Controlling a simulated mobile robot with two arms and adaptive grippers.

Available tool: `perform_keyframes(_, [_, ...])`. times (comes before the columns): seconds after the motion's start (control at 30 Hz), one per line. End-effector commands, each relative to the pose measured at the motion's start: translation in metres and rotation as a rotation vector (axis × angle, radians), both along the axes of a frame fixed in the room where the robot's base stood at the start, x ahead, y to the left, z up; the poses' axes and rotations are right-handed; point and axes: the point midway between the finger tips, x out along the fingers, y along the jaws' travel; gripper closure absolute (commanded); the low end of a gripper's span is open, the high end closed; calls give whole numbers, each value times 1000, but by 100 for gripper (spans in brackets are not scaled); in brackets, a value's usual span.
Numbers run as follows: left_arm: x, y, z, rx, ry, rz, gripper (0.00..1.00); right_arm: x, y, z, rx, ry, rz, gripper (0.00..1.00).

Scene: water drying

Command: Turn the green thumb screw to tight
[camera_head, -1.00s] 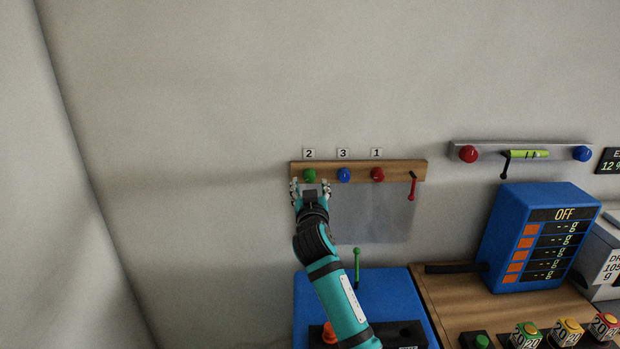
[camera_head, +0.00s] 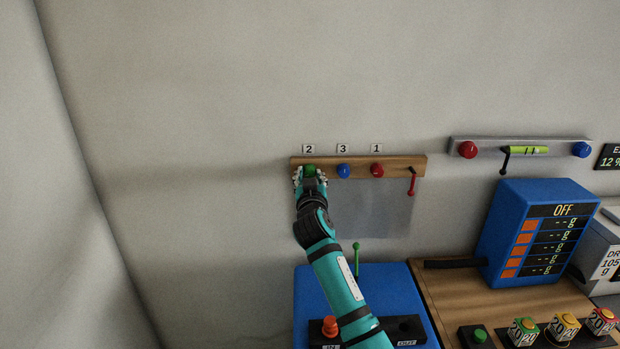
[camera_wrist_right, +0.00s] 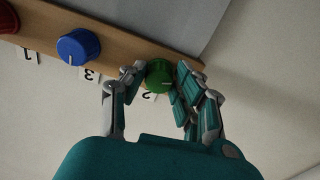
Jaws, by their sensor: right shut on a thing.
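The green thumb screw (camera_head: 309,169) is at the left end of a wooden rail (camera_head: 402,166) on the wall, below the label 2. It also shows in the right wrist view (camera_wrist_right: 159,75), with a pale mark line on its face. My right gripper (camera_head: 311,178) is at the screw from below, its fingers on either side. In the right wrist view the right gripper (camera_wrist_right: 157,84) is shut on the green screw. The fingers partly hide the screw in the head view. My left gripper is not in view.
A blue knob (camera_head: 343,171) and a red knob (camera_head: 377,171) sit to the right on the same rail, then a red lever (camera_head: 412,182). A clear panel hangs below. A blue machine with a green lever (camera_head: 356,258) stands under my arm.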

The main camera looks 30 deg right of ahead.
Motion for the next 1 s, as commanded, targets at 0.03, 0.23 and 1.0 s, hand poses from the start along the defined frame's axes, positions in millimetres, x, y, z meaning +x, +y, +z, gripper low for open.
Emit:
perform_keyframes(0.03, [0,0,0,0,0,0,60,0,0,0,1,-1,0,100])
perform_keyframes(0.23, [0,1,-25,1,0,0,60,1,2,-7,136,-84,0,100])
perform_keyframes(1.0, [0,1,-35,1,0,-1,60,1,1,0,306,-188,0,47])
